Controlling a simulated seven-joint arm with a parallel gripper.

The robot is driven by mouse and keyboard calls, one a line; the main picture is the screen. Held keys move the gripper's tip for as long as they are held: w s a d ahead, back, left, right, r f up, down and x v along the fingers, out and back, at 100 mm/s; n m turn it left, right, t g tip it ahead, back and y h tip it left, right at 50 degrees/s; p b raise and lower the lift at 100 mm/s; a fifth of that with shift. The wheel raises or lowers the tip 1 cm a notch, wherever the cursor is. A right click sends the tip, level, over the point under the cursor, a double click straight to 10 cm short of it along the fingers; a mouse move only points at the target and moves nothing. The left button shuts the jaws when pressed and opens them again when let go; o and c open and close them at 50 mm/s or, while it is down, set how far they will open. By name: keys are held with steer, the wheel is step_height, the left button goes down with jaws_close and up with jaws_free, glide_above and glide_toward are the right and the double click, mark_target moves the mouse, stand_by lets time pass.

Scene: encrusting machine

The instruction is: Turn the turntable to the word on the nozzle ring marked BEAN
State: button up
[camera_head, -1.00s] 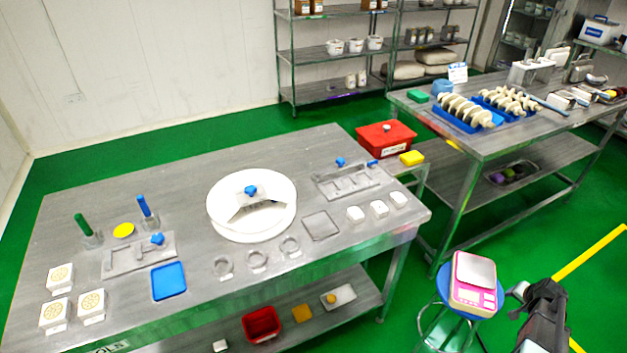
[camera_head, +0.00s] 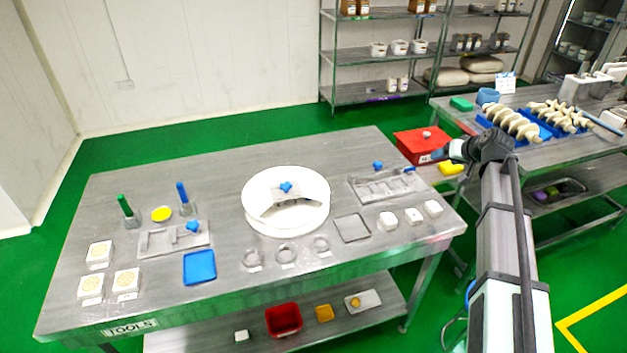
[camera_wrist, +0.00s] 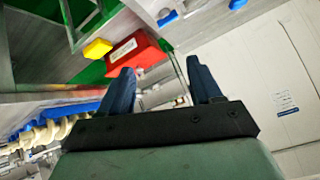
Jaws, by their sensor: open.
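The white round turntable (camera_head: 262,222) stands on the steel table in the head view, with a grey bridge piece and a blue knob (camera_head: 286,187) on top. Nozzle rings (camera_head: 287,253) lie in a row in front of it, with small labels too small to read, so I cannot tell which is BEAN. My gripper (camera_head: 438,154) is raised at the right, in front of the red box and apart from the turntable. In the wrist view, my gripper's two dark blue fingers (camera_wrist: 160,88) are spread with nothing between them.
A red box (camera_head: 412,147) and a yellow block (camera_head: 451,168) are right of the table. A fixture with a blue knob (camera_head: 385,184), white blocks (camera_head: 411,215) and a square frame (camera_head: 351,228) lie right of the turntable. A blue tray (camera_head: 199,267) and upright handles (camera_head: 127,207) are left.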

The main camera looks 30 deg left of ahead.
steer(key=s+a+r+n+g+y, duration=0.1)
steer(key=s+a+r+n, duration=0.15)
steer(key=a+r, duration=0.6)
steer(key=s+a+r+n+y, duration=0.2)
steer(key=s+a+r, duration=0.3)
steer(key=a, duration=0.6)
steer(key=n+g+h, duration=0.4)
steer(key=h, duration=0.1)
glide_toward(286, 184)
steer(key=x, duration=0.8)
steer(key=shift+a, duration=0.1)
jaws_close()
